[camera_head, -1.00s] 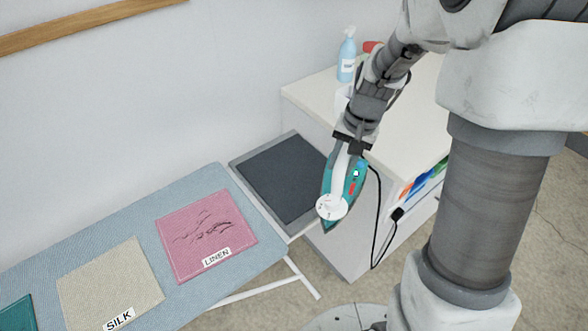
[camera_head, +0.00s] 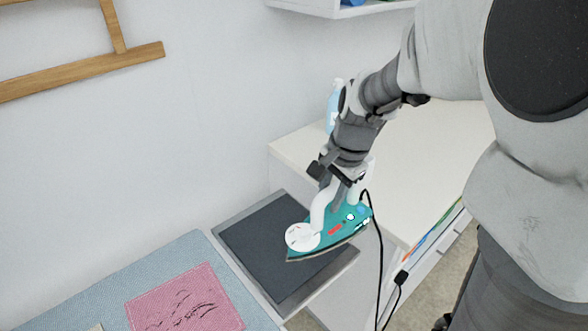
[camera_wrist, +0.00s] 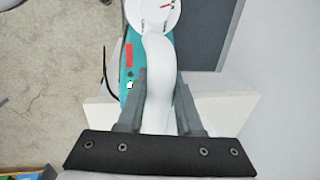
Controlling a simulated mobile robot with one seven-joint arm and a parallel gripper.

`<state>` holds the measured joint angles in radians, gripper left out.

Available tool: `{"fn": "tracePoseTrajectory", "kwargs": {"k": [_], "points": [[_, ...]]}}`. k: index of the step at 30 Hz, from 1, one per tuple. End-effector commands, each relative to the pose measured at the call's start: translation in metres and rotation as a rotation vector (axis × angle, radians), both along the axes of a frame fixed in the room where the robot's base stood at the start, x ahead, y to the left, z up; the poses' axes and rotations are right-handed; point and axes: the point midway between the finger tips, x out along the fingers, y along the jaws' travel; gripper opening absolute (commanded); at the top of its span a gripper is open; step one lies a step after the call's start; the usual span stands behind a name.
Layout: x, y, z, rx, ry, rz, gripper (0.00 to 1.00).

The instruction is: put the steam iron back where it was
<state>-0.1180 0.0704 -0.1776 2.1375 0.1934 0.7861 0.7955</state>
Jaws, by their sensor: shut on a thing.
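The teal and white steam iron (camera_head: 342,230) hangs from my gripper (camera_head: 338,187) in the head view, its pointed end toward the lower left. My gripper is shut on its white handle; in the wrist view the fingers (camera_wrist: 158,105) stand on both sides of the handle (camera_wrist: 157,75). The iron is over the right part of the dark rest pad (camera_head: 270,245) at the end of the ironing board (camera_head: 190,255). Whether the soleplate touches the pad cannot be told. A black cord (camera_head: 379,260) runs down from the iron's back.
A white cabinet (camera_head: 430,150) stands right of the pad, with a light blue bottle (camera_head: 333,108) at its back. A pink linen patch (camera_head: 185,305) lies on the board. A wooden frame (camera_head: 90,70) is on the wall, and a white shelf (camera_head: 330,8) is above.

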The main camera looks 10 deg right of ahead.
Motion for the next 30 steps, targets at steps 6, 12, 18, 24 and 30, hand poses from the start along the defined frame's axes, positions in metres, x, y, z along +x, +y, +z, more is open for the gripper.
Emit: {"fn": "tracePoseTrajectory", "kwargs": {"k": [6, 12, 18, 24, 30], "points": [[0.028, 0.027, -0.023, 0.0, -0.001, 0.006, 0.0], [0.055, 0.051, -0.044, 0.0, -0.002, 0.005, 0.0], [0.073, 0.068, -0.057, 0.001, -0.004, 0.004, 0.0], [0.077, 0.072, -0.063, 0.001, -0.004, 0.003, 0.0], [0.076, 0.071, -0.087, 0.001, 0.0, 0.001, 0.0]]}}
